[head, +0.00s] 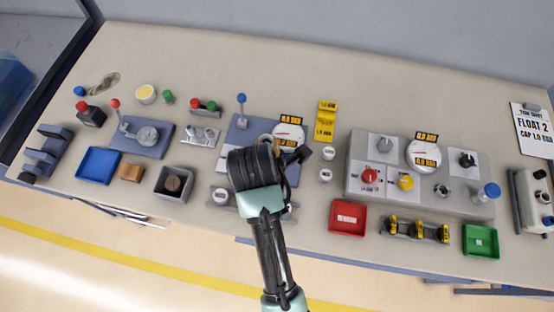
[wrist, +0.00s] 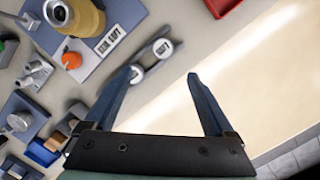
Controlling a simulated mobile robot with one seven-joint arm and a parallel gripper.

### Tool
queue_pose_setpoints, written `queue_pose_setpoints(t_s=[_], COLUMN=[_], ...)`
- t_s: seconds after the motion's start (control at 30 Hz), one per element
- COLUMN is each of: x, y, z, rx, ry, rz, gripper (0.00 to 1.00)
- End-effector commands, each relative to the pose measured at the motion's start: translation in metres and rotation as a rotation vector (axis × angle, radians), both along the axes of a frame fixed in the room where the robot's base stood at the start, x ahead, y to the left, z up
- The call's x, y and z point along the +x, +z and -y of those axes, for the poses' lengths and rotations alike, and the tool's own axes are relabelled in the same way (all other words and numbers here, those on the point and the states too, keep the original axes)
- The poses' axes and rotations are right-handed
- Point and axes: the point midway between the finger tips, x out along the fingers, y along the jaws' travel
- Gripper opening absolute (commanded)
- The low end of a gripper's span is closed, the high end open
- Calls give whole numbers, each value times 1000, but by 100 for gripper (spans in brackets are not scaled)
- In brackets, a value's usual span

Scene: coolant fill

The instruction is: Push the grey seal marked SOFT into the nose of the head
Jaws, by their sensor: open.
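The brass-coloured head (wrist: 88,18) lies on a blue base plate, its grey open nose (wrist: 58,12) facing left in the wrist view. In the head view my arm hides most of it. A grey strip (wrist: 175,33) holds two pale round seals: one (wrist: 162,47) near its middle and one (wrist: 136,74) beside my left fingertip. Their lettering is too small to read surely, so I cannot tell which is SOFT. In the head view one seal (head: 221,196) shows left of my arm. My gripper (wrist: 164,74) is open and empty, its fingertips near the strip.
A red tray (head: 347,217) and a grey control box (head: 420,197) stand right of my arm. Two white caps (head: 326,175) lie between. A blue tray (head: 99,166), a dark bin (head: 175,184) and lever fixtures (head: 147,137) stand left. The bench's front edge is close.

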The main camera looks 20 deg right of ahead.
Motion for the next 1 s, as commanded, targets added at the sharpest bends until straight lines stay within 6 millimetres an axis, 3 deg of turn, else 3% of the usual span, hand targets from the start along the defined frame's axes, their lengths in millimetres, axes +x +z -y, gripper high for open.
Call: queue_pose_setpoints(t_s=[0.03,0.17,0.5,1.0], x=[-5,-9,-7,0], y=[6,-1,-60,-100], z=[0,1,10,21], rx=[2,5,5,5], ry=[10,21,20,21], rz=[-21,-40,-39,-37], gripper=[89,89,89,89])
